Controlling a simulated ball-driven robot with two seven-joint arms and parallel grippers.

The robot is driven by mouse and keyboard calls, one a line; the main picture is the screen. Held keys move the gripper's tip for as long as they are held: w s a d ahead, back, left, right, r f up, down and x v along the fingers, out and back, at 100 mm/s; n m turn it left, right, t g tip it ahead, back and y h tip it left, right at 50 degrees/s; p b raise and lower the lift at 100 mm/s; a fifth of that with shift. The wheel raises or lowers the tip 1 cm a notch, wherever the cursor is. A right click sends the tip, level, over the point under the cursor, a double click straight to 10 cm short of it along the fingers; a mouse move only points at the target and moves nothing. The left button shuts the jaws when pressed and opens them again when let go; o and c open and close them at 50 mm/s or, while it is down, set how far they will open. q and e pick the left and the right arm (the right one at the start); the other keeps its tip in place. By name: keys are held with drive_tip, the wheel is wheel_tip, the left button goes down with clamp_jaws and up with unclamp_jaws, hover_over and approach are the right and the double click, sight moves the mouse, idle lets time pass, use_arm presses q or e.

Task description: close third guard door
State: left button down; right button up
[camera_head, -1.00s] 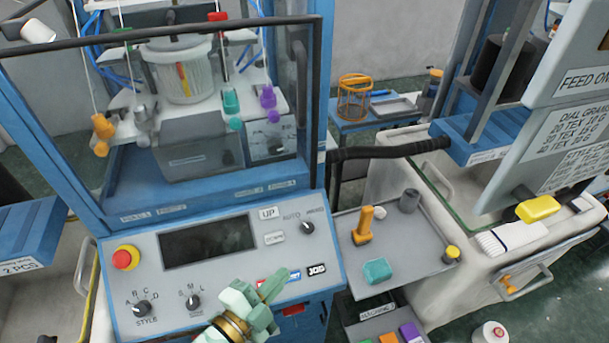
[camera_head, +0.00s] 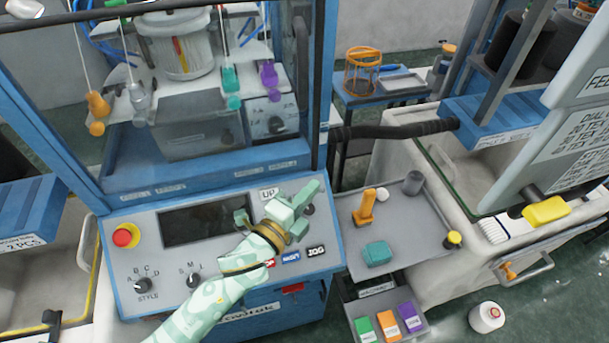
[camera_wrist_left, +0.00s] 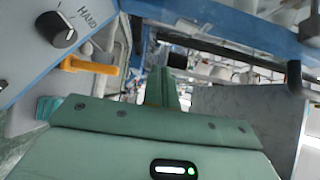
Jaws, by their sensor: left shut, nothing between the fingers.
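The machine in front of me has a blue-framed guard (camera_head: 316,85) with a clear pane around its knitting head. A dark bar crosses the top of the picture, and a dark upright handle (camera_head: 301,48) shows inside the right post. I cannot tell from this view how far the guard door stands open, or which door counts as third. My left gripper (camera_head: 307,197) is shut and empty, above the right part of the control panel (camera_head: 120,268), partly covering the labels and the knob there. In the wrist view its fingers (camera_wrist_left: 162,88) point forward, beside the HAND knob. My right gripper is not in view.
A red stop button (camera_head: 125,236) sits on the panel's left. A black padded bar (camera_head: 395,131) juts out right of the guard. A grey side tray (camera_head: 415,232) holds an orange tool and a teal block. Another machine's white body (camera_head: 400,185) stands right.

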use_arm(q)
drive_tip(key=w, duration=0.2)
drive_tip(key=w+a, duration=0.1)
drive_tip(key=shift+w, duration=0.35)
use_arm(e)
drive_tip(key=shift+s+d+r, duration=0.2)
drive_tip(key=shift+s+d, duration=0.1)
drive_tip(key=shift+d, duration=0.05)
